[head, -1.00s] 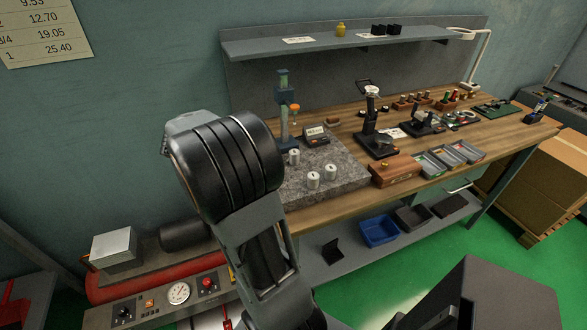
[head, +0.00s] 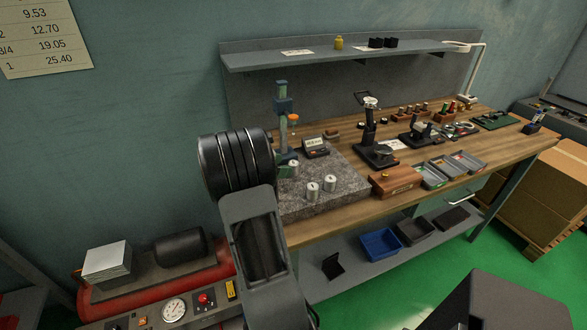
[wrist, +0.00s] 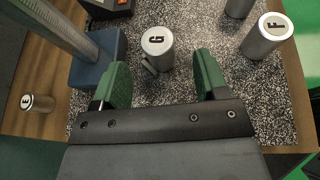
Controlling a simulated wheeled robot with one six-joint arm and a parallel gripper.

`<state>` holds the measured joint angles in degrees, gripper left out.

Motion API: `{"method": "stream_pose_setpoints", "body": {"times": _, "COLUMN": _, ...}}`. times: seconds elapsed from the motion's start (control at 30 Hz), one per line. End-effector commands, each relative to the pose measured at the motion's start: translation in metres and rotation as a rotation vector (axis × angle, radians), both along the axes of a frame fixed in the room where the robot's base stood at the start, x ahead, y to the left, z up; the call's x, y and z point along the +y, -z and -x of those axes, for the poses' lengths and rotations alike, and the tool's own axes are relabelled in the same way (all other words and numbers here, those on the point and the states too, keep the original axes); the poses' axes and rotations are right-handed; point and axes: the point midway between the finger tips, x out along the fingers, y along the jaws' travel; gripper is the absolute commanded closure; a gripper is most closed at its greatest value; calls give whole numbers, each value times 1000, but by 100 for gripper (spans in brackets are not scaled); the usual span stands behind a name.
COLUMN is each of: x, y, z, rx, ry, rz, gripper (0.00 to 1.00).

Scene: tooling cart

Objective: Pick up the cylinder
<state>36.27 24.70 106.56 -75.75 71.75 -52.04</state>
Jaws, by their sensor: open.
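Several metal cylinders with lettered tops are in view; the task does not say which one. In the wrist view, cylinder G (wrist: 157,46) stands upright on the granite plate (wrist: 180,102), just ahead of my gripper (wrist: 160,72), roughly in line with the gap between the fingers. My gripper is open and empty, its green fingers apart. Cylinder F (wrist: 268,40) stands to the right, another cylinder (wrist: 240,7) is cut off at the top. A smaller-looking cylinder E (wrist: 38,103) is at left on the wood.
A height stand's blue base (wrist: 98,65) and column are close to the left finger; the stand (head: 283,115) also shows in the head view. A digital display box (head: 315,147) sits behind the cylinders. A brown wooden box (head: 397,182) stands right of the plate.

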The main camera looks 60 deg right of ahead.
Motion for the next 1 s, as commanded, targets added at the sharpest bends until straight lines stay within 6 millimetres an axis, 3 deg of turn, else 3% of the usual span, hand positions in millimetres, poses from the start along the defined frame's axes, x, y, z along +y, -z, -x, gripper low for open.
{"method": "stream_pose_setpoints", "body": {"times": 0.33, "x": -35, "y": 15, "z": 20, "rx": 1, "ry": 3, "rz": -1, "gripper": 33}}
{"method": "stream_pose_setpoints", "body": {"times": 0.7, "x": -40, "y": 18, "z": 23, "rx": 0, "ry": 1, "rz": -1, "gripper": 34}}
{"method": "stream_pose_setpoints", "body": {"times": 1.0, "x": -40, "y": 18, "z": 23, "rx": 0, "ry": 1, "rz": -1, "gripper": 62}}
